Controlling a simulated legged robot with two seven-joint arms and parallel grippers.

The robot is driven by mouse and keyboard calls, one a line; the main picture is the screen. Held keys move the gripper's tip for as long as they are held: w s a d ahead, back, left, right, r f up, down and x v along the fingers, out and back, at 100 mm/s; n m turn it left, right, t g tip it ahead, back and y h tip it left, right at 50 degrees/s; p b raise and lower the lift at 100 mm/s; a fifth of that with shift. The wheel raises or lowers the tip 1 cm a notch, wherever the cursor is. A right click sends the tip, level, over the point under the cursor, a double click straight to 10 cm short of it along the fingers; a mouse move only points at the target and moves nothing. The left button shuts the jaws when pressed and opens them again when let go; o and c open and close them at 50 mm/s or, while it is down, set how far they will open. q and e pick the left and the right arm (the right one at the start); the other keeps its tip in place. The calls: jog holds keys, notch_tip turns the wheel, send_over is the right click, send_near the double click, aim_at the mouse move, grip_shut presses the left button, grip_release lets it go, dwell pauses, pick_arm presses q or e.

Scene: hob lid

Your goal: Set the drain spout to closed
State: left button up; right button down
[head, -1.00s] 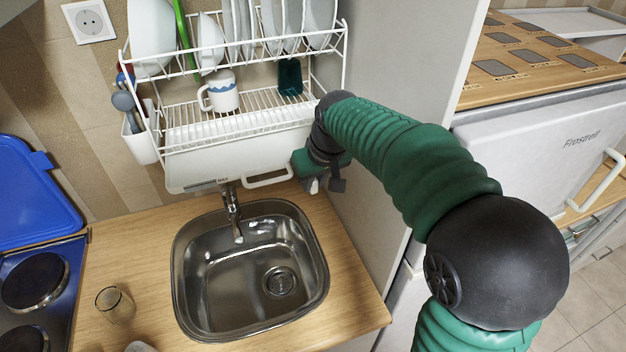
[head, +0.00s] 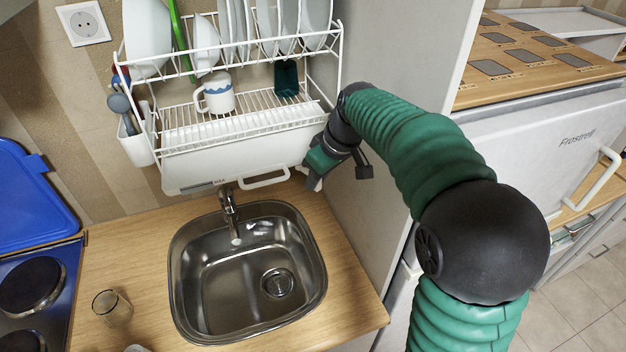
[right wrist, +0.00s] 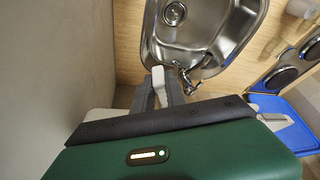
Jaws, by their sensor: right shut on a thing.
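The white drip tray (head: 225,165) hangs under the dish rack, above the back of the sink. My right gripper (head: 314,183) is at the tray's lower right end, beside the grey side panel. In the right wrist view my right gripper (right wrist: 160,88) has its fingers shut on a small pale piece (right wrist: 158,74), which looks like the drain spout. In the head view the gripper hides the spout, and I cannot tell its setting. My left gripper is not in view.
The steel sink (head: 248,270) and its tap (head: 229,208) are below the tray. A white loop handle (head: 264,181) sticks out under the tray. The rack (head: 240,100) holds plates and a mug (head: 215,92). A glass (head: 112,306) stands left of the sink.

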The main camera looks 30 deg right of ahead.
jog(key=shift+w+d+n+y, duration=0.15)
jog(key=shift+d+n+y, duration=0.25)
jog(key=shift+n, duration=0.6)
jog(key=shift+d, duration=0.15)
jog(key=c, duration=1.4)
grip_release()
jog(key=shift+o, duration=0.2)
